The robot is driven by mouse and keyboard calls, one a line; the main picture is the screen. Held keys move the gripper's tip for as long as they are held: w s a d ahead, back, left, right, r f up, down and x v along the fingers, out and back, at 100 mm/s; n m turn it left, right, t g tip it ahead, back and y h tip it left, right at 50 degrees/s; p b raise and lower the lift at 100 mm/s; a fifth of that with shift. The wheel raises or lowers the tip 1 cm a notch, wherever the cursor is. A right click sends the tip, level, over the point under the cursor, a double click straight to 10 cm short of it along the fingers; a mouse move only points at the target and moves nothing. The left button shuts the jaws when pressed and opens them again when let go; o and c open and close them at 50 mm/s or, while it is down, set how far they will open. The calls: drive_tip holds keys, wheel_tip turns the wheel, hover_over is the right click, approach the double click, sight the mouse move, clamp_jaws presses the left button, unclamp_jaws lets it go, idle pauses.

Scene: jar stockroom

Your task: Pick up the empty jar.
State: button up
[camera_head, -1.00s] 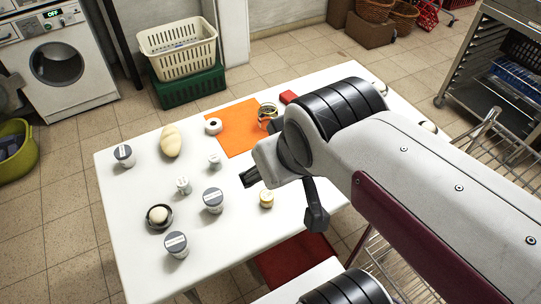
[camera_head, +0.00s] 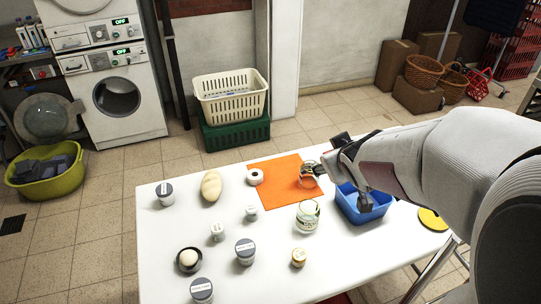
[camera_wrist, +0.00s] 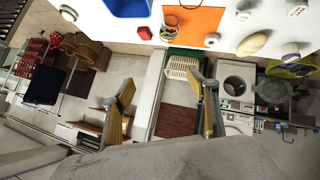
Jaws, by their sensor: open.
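A clear, see-through jar-like thing with a thin rim (camera_head: 307,176) stands on the orange mat (camera_head: 262,186); it looks empty. It shows faintly in the wrist view (camera_wrist: 170,21). A larger pale jar (camera_head: 307,217) stands in front of it on the white table; I cannot tell for sure whether it holds anything. My gripper (camera_head: 342,187) is open over the right part of the table, beside the clear jar and partly over the blue bin (camera_head: 352,209). In the wrist view, my gripper (camera_wrist: 162,80) has its fingers apart with nothing between them.
Several grey-lidded jars, such as one at the left (camera_head: 165,194), stand on the table. A yellow disc (camera_head: 432,220) lies right.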

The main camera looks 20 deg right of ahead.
drive_tip(key=w+d+f+n+t+y, duration=0.2)
drive_tip(key=w+d+f, duration=0.1)
drive_tip(key=w+f, duration=0.3)
wheel_tip(320, 180, down, 10)
drive_tip(key=s+a+n+t+y, duration=0.1)
drive_tip(key=s+a+y, duration=0.1)
drive_tip(key=y, duration=0.5)
drive_tip(key=shift+s+t, duration=0.3)
drive_tip(key=shift+s, duration=0.05)
drive_tip(key=shift+a, duration=0.1)
drive_tip(key=shift+f, duration=0.1)
approach(303, 201)
drive_tip(key=shift+x, duration=1.1)
drive_tip(key=shift+w, duration=0.1)
drive_tip(key=shift+x, duration=2.55)
